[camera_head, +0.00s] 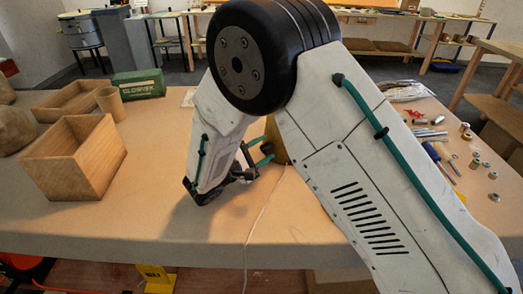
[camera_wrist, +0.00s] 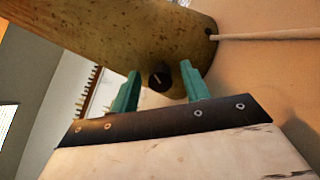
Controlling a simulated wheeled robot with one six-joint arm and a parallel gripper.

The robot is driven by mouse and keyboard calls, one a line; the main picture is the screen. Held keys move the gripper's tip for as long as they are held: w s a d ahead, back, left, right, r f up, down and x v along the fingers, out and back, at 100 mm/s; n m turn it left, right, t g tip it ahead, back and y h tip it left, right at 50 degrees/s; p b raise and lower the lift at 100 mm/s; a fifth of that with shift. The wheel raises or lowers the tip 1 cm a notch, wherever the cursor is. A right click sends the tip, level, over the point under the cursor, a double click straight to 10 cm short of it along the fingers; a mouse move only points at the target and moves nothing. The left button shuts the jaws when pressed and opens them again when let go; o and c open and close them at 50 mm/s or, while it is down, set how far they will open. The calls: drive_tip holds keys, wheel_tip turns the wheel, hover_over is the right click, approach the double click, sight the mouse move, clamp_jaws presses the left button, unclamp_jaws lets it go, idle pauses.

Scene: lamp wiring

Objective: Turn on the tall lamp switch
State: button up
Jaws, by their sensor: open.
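The lamp is a brass-coloured, worn cylinder (camera_wrist: 105,28) across the top of the wrist view. A small round black switch knob (camera_wrist: 159,76) with a pale line on it sticks out of its side. My gripper (camera_wrist: 160,78) is open, its two green fingers pointing at the lamp. The knob shows between the fingertips; I cannot tell whether either finger touches it. In the head view my gripper (camera_head: 265,154) is low over the table, beside a small visible part of the lamp (camera_head: 276,140). My arm hides the rest of the lamp.
A pale cord (camera_wrist: 265,36) leaves the lamp and runs over the table (camera_head: 150,215) to its front edge. An open wooden box (camera_head: 72,165), a green box (camera_head: 138,84) and a small cup (camera_head: 110,103) stand left. Tools and small metal parts (camera_head: 440,152) lie right.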

drive_tip(key=v, duration=0.8)
drive_tip(key=shift+d, duration=0.1)
drive_tip(key=s+d+r+m+g+y, duration=0.1)
drive_tip(key=s+d+r+m+g, duration=0.3)
drive_tip(key=d, duration=0.4)
drive_tip(key=s+d+r+m+g+y, duration=0.1)
drive_tip(key=s+d+r+m+g, duration=0.1)
drive_tip(key=d+r+g, duration=0.5)
drive_tip(key=s+d+r+m+g+y, duration=0.1)
drive_tip(key=s+d+r+m, duration=0.25)
drive_tip(key=d, duration=0.65)
drive_tip(key=s+d+r+m+y, duration=0.1)
drive_tip(key=s+d+m+y, duration=0.1)
drive_tip(key=s, duration=0.4)
drive_tip(key=s+d+r+m+t+y, duration=0.1)
drive_tip(key=s+m+y, duration=0.1)
drive_tip(key=s+y, duration=0.3)
drive_tip(key=s+d+r+m+y, duration=0.2)
drive_tip(key=s+y, duration=0.1)
drive_tip(key=s, duration=0.5)
drive_tip(key=shift+s+d, duration=0.3)
drive_tip(key=shift+d, duration=0.1)
